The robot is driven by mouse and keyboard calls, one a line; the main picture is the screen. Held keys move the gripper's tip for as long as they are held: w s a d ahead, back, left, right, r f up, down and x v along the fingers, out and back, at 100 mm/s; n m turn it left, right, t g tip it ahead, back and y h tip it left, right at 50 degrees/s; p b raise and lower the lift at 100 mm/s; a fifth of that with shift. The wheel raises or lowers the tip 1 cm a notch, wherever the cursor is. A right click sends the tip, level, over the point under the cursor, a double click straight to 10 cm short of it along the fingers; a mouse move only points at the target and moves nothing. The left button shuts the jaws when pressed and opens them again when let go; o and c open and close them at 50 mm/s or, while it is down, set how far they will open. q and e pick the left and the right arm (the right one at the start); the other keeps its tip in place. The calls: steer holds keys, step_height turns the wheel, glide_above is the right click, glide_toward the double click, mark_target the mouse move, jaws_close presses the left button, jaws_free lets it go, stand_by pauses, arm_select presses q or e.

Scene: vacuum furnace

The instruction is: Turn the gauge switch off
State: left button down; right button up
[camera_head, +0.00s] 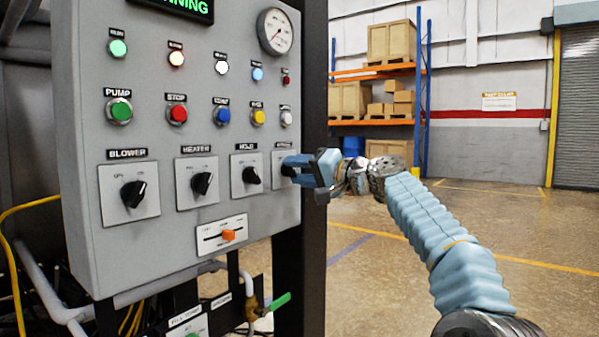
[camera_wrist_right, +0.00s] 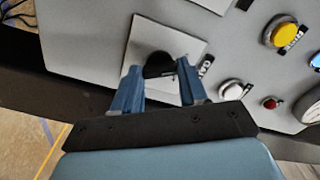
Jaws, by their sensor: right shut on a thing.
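The gauge switch is the black rotary knob (camera_wrist_right: 158,63) on a pale square plate (camera_wrist_right: 158,42), the rightmost of the panel's knob row. In the head view its plate shows only partly behind my right gripper (camera_head: 297,169), and its label cannot be read. In the wrist view the two blue fingers of my right gripper (camera_wrist_right: 160,75) stand on either side of the knob, shut on it. The knob's pointer is mostly hidden, so its setting cannot be told. My left gripper is not in view.
The grey panel (camera_head: 85,70) carries other knobs labelled blower (camera_head: 133,193), heater (camera_head: 202,183) and hold (camera_head: 252,175) left of my gripper. Lit buttons, a dial (camera_head: 275,31) and an orange slider (camera_head: 228,236) are nearby. Open floor (camera_head: 380,290) lies to the right.

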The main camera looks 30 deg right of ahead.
steer(key=o, duration=1.1)
steer(key=shift+c, duration=0.2)
steer(key=shift+s, duration=0.1)
steer(key=shift+s+d+f, duration=0.1)
steer(key=shift+s+d, duration=0.1)
steer(key=shift+s, duration=0.1)
steer(key=b+v, duration=0.3)
steer(key=v, duration=1)
steer(key=shift+a, duration=0.1)
